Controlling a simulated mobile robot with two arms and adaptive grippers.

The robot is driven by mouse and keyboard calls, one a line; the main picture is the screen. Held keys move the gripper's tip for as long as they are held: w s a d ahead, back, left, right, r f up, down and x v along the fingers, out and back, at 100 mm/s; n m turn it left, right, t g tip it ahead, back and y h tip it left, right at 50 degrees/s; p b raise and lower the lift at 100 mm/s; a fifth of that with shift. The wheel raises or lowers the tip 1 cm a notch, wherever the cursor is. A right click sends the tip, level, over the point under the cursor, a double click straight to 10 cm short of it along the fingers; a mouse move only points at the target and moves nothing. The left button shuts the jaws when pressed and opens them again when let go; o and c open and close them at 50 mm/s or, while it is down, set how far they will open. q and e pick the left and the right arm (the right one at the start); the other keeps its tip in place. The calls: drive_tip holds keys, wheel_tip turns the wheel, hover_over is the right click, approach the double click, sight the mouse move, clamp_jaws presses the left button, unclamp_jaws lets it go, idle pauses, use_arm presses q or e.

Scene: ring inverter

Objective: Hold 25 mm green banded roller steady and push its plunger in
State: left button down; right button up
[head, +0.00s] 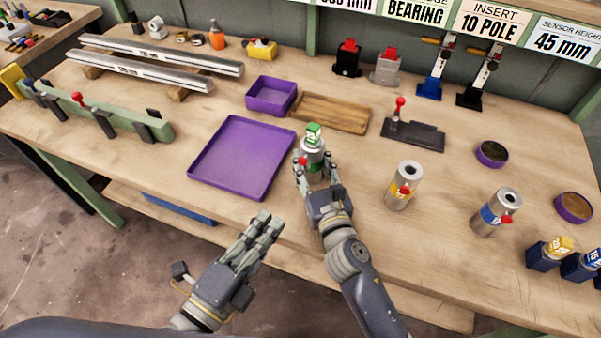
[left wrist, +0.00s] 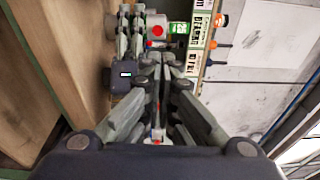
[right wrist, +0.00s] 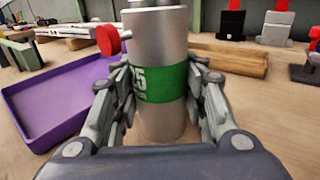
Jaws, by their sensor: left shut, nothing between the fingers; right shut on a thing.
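The green banded roller (head: 312,147) stands on the bench as a silver cylinder with a red knob on its side. In the right wrist view, its green band (right wrist: 160,82) reads 25. A green-and-white piece (head: 314,130), apparently the plunger, shows at its top; how deep it sits is unclear. My right gripper (head: 316,172) is shut around the roller, with fingers on both sides. My left gripper (head: 268,222) is shut and empty, below and left of the roller, apart from it. The left wrist view shows the roller (left wrist: 155,42) beyond the left fingers.
A purple tray (head: 203,183) lies left of the roller. A purple box (head: 271,97) and wooden tray (head: 330,113) are behind. A yellow-banded roller (head: 397,199) and blue-banded roller (head: 484,226) stand to the right. The bench between the right hand and yellow-banded roller is clear.

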use_arm(q)
drive_tip(key=shift+s+a+f+n, duration=0.15)
drive_tip(key=shift+s+a+n, duration=0.2)
drive_tip(key=shift+a+n, duration=0.1)
approach(314, 157)
drive_tip(key=x, duration=0.4)
drive_tip(key=shift+w+d, duration=0.1)
drive_tip(key=shift+d, duration=0.05)
idle(0.7)
